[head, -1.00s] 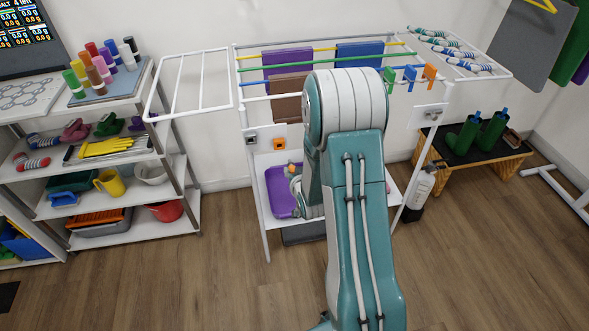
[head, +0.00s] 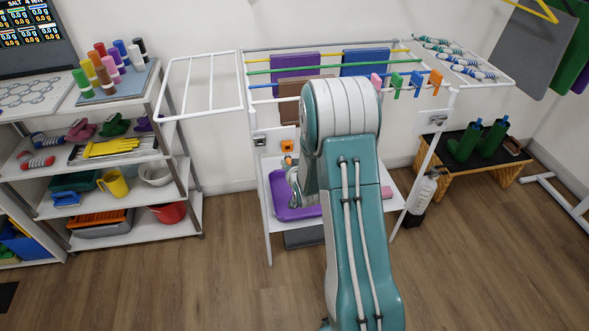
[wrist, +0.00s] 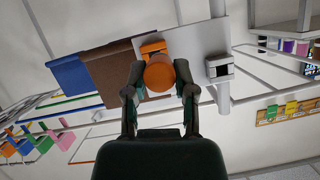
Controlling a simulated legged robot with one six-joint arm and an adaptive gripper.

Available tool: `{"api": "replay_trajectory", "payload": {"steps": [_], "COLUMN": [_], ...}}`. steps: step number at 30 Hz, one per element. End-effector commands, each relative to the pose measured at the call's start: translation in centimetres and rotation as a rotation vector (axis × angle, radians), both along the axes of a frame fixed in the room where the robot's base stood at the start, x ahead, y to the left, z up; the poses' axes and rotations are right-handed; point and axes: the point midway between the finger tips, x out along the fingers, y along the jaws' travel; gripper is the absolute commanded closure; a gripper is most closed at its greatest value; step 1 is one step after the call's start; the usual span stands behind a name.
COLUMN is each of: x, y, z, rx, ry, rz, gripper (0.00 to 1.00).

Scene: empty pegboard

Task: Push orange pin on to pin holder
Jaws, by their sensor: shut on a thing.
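The orange pin (wrist: 159,76) is a short round cylinder, seen end-on in the wrist view. My gripper (wrist: 160,68) is shut on it, with a finger on each side. The orange pin holder (wrist: 153,47) is a square block on a white panel (wrist: 190,40), just beyond the pin, which partly covers it. I cannot tell whether pin and holder touch. In the head view the holder (head: 287,146) is on the rack's front, with the pin (head: 289,160) and my gripper (head: 292,176) just below it in the picture. My arm hides part of the gripper.
A grey-black holder (head: 260,141) is beside the orange one. The white drying rack (head: 262,205) carries cloths, coloured rods and clips (head: 416,82). A purple tray (head: 281,205) lies on its lower shelf. A loaded shelf unit (head: 125,185) stands left; the front floor is clear.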

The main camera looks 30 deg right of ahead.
Motion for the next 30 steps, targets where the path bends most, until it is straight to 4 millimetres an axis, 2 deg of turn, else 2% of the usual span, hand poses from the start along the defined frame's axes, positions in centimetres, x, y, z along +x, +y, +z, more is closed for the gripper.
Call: {"api": "replay_trajectory", "payload": {"steps": [8, 19, 30], "x": [0.87, 0.88, 0.83], "y": [-0.93, -0.47, -0.92], "z": [-0.16, -0.03, 0.06], "rx": [0.006, 0.002, 0.004], "ry": [0.001, 0.001, 0.0], "rz": [-0.002, -0.001, -0.001], "gripper": [1.0, 1.0, 1.0]}}
